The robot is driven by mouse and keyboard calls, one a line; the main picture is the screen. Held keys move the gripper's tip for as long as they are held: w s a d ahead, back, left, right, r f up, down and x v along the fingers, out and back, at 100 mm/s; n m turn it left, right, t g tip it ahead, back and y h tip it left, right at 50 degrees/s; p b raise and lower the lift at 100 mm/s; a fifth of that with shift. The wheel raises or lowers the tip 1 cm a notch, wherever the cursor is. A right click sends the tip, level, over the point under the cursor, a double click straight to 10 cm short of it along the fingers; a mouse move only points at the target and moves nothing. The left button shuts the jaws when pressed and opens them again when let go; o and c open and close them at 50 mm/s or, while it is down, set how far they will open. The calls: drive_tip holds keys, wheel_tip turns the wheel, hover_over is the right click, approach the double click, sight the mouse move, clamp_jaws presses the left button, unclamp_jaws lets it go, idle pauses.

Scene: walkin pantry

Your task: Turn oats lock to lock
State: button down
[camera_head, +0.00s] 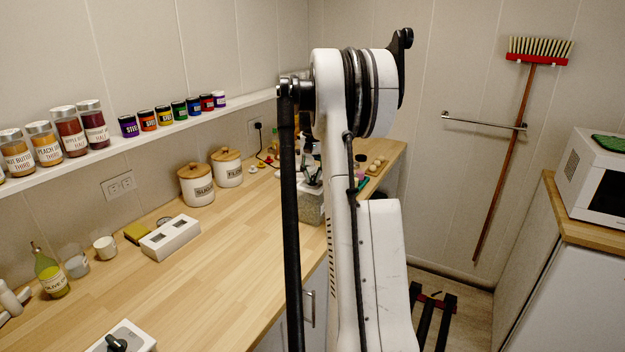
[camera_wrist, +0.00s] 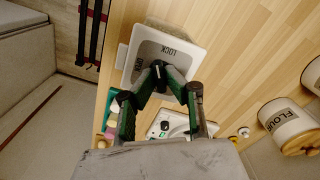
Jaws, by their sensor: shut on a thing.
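The oats container (camera_head: 311,208) stands on the wooden counter in the head view, partly hidden behind my arm. It has clear sides with pale contents.
A white plate with a dark knob (camera_wrist: 180,126) lies close beside the fingers in the wrist view. SUGAR (camera_head: 196,184) and FLOUR (camera_head: 227,167) canisters stand against the wall. The counter's front edge (camera_wrist: 110,60) is close to the container. The counter's middle is mostly clear.

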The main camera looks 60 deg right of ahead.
sight(312, 177)
drive_tip(key=m+b, duration=0.1)
drive_tip(key=m, duration=0.4)
drive_tip(key=shift+m, duration=0.3)
idle(0.4)
drive_tip(key=c, duration=1.8)
unclamp_jaws()
wheel_tip(312, 177, up, 12)
